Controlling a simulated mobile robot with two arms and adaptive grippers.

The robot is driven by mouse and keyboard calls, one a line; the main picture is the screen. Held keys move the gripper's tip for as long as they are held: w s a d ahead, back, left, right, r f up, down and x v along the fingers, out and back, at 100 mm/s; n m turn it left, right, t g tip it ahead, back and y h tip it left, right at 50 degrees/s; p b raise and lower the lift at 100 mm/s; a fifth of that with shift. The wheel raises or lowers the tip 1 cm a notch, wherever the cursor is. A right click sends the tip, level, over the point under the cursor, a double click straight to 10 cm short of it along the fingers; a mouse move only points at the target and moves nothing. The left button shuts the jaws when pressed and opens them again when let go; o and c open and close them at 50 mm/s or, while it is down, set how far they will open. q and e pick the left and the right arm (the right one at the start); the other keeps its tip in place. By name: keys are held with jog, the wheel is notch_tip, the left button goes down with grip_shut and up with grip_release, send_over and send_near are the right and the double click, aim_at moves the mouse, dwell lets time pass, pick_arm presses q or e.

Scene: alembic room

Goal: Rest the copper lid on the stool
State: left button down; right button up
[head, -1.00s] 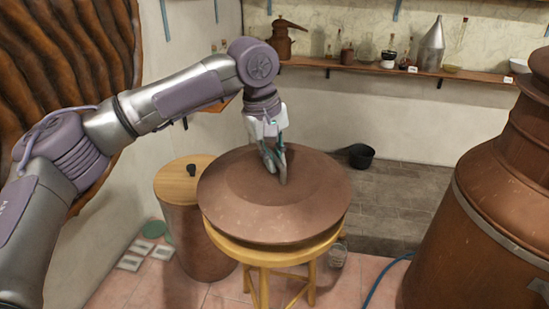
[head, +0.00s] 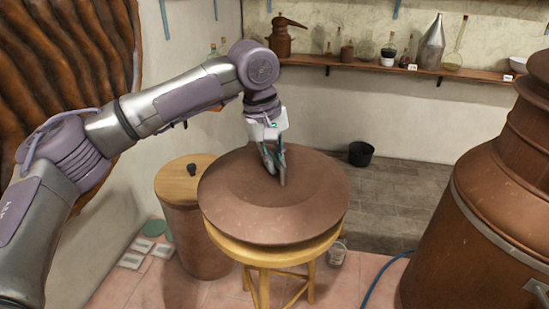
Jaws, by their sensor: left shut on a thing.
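The copper lid (head: 250,220) is a wide, shallow brown dome. It lies about level on, or just above, the seat of the wooden stool (head: 262,258) and covers most of it; I cannot tell if it touches all round. The yellowish seat rim shows below the lid's front edge, and the stool's legs show underneath. My left gripper (head: 273,172) points down at the lid's centre and is shut on it; the fingertips hide the part they hold. My right gripper is out of view.
A copper bin with a wooden top (head: 179,184) stands close left of the stool. A large copper still (head: 470,225) fills the right side. A black pot (head: 361,154) sits behind on the grey paving. A wall shelf (head: 400,68) with bottles runs along the back.

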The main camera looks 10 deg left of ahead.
pick_arm(q)
jog(key=shift+f, duration=0.65)
jog(key=shift+r, duration=0.1)
dwell(0.3)
jog(key=shift+r+p, duration=0.2)
jog(key=shift+p, duration=0.75)
jog(key=shift+f, duration=0.15)
jog(key=shift+f, duration=0.7)
